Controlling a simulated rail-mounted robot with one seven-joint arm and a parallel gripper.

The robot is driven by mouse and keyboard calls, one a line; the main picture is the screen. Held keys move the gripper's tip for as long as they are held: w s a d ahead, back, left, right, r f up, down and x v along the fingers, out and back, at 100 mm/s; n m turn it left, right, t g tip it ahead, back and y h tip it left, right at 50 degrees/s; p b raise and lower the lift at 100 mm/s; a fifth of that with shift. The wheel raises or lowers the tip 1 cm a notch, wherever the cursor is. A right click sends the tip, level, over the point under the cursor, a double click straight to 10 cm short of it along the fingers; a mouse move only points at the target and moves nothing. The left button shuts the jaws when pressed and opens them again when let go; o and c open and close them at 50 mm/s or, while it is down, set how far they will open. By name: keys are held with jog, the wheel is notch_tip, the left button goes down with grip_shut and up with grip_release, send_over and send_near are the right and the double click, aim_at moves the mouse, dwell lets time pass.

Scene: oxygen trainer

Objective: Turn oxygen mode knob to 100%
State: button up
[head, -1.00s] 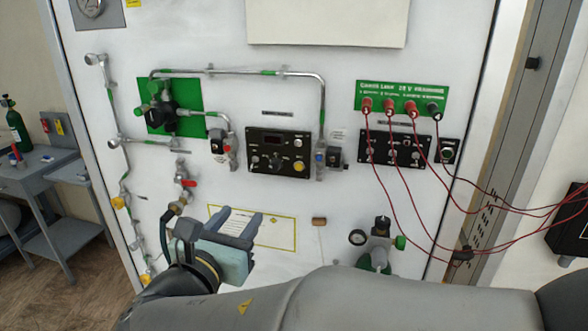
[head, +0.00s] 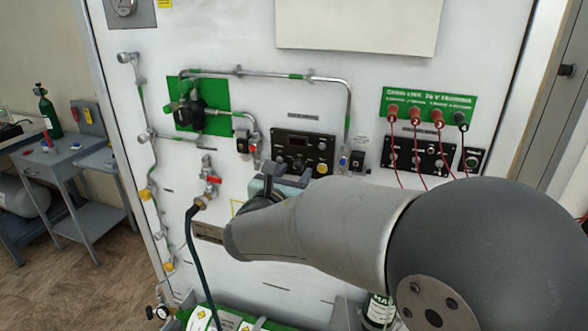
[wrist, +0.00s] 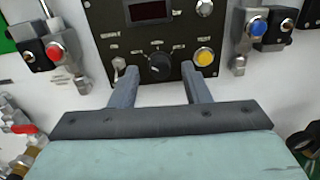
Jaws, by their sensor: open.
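The black control panel (head: 318,142) is on the white wall. In the wrist view, the same panel (wrist: 140,20) fills the top middle. A dark round knob (wrist: 158,62) with a light pointer mark sits low on it; I take this as the mode knob, but its labels are too small to read. My gripper (wrist: 160,76) is open and empty, one finger at each side below the knob, with no contact visible. In the head view, my gripper (head: 292,168) is at the panel's lower edge and the knob is not clearly seen.
On the panel are a metal toggle (wrist: 118,66) near the left finger, a yellow button (wrist: 204,57) near the right finger and a silver knob (wrist: 204,8). Valves with red (wrist: 55,52) and blue (wrist: 256,26) parts flank it. Red cables (head: 419,160) hang at right.

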jog(key=shift+w+d, duration=0.1)
jog(key=shift+w, duration=0.25)
grip_shut()
